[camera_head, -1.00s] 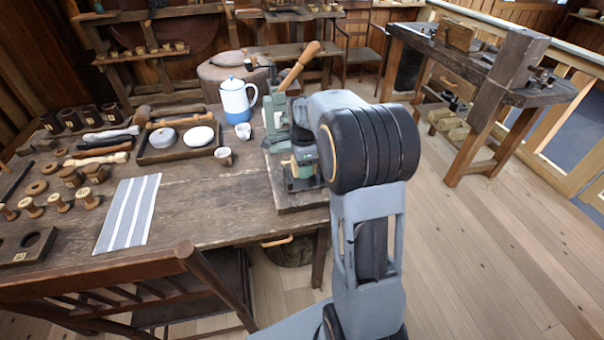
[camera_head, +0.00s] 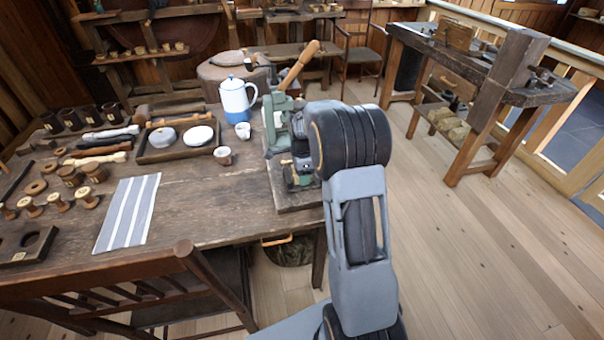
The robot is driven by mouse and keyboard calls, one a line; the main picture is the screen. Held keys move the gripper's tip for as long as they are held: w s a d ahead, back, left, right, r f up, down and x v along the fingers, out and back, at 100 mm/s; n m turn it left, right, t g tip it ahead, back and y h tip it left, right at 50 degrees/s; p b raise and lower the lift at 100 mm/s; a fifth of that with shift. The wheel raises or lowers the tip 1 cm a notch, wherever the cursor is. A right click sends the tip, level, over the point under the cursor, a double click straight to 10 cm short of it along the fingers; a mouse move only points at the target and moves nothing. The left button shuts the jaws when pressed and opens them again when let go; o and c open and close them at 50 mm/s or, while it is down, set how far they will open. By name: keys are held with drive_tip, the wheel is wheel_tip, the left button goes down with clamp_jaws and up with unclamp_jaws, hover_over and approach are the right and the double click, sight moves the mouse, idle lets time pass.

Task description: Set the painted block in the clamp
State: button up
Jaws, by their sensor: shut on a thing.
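The green clamp (camera_head: 272,130), a bench press with a long wooden handle (camera_head: 299,65), stands on a dark board at the table's right end. My arm comes in from the right, and my gripper (camera_head: 301,162) is low in front of the clamp, close to its base. It is shut on a small piece, taken to be the painted block (camera_head: 304,180), of which only a little greenish colour shows. My gripper and arm hide most of the block and part of the clamp. I cannot tell whether the block touches the clamp's bed.
On the wooden table (camera_head: 190,190) are a blue-and-white pot (camera_head: 235,100), a small cup (camera_head: 223,155), a tray (camera_head: 150,153) with two pale lids, a striped cloth (camera_head: 128,212) and several spools. A chair (camera_head: 150,280) stands in front. Open floor lies to the right.

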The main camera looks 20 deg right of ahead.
drive_tip(key=shift+f, duration=0.15)
drive_tip(key=o, duration=1)
drive_tip(key=shift+o, duration=0.2)
wheel_tip(320, 180, up, 12)
drive_tip(key=shift+f+p, duration=0.15)
drive_tip(key=shift+p, duration=0.4)
drive_tip(key=s+a+n+t, duration=0.1)
drive_tip(key=s+a+n, duration=0.4)
drive_tip(key=s+n, duration=0.5)
drive_tip(key=s+a+n+t, duration=0.2)
drive_tip(key=s+a+n, duration=0.4)
drive_tip(key=s+n, duration=0.4)
drive_tip(key=shift+s, duration=0.9)
